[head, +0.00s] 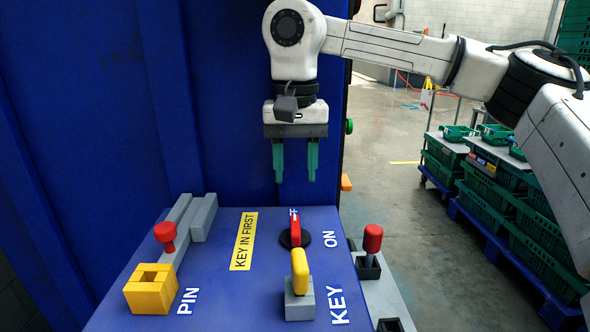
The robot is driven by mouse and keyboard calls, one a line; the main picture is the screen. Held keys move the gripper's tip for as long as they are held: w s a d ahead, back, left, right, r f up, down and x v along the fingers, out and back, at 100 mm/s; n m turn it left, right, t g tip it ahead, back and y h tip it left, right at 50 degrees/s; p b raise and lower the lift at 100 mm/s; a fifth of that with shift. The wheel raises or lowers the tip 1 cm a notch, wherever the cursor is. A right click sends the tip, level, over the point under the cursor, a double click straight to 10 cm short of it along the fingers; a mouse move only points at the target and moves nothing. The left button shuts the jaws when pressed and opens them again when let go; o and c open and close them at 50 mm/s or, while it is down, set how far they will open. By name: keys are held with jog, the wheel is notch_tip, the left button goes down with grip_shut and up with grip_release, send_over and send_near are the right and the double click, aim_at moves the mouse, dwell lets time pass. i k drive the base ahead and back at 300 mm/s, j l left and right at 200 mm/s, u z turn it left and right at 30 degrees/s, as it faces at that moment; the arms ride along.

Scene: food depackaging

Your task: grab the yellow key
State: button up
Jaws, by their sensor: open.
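The yellow key (300,270) stands upright in a grey block (299,304) on the blue panel (225,300), beside the printed word KEY. My gripper (295,178) hangs above the far part of the panel, pointing down. Its two green fingers are apart with nothing between them. The gripper is higher than the yellow key and farther back, apart from it. The lower part of the key is hidden inside the block.
A red switch handle (295,231) stands just behind the key. A yellow square block (153,289) and a red knob (166,233) are at left; another red knob (373,238) is at right. A blue wall (90,120) rises behind. Green crates (490,195) stand at right.

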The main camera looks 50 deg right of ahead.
aim_at(300, 267)
jog(key=k+j, duration=0.2)
jog(key=k, duration=0.3)
jog(key=k+j, duration=0.2)
jog(key=k, duration=0.25)
jog(key=k+j, duration=0.2)
jog(key=k, duration=0.3)
